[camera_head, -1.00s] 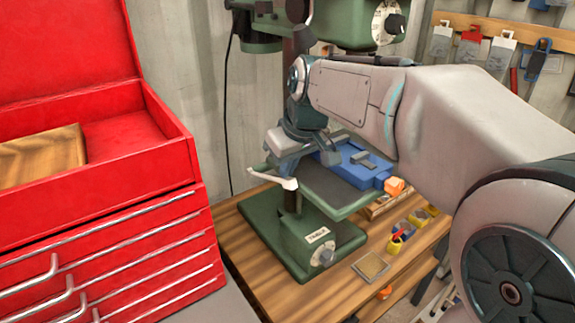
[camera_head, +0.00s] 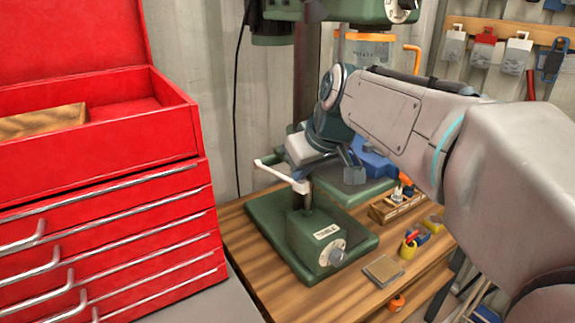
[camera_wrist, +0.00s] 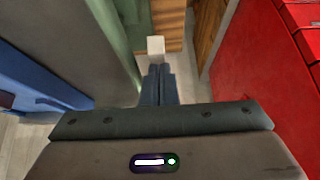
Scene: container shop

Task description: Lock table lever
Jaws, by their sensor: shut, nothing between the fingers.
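The pale lever (camera_head: 284,177) sits on the dark column of the green drill press, beside its work table (camera_head: 352,190). It slants down from upper left to lower right. My gripper (camera_head: 307,168) is above the lever's right end, with its fingers largely hidden in the head view. In the wrist view, the shut, empty fingers (camera_wrist: 157,84) point at a pale block (camera_wrist: 156,45), which looks like the lever's end. I cannot tell whether they touch. The blue vise (camera_head: 374,165) on the table is partly hidden by my arm.
The red tool chest (camera_head: 110,215) stands close on the left and fills the wrist view's right side. The press base (camera_head: 265,215) rests on a wooden bench (camera_head: 300,292). Small containers (camera_head: 410,249) and a flat square piece (camera_head: 383,271) lie at its right.

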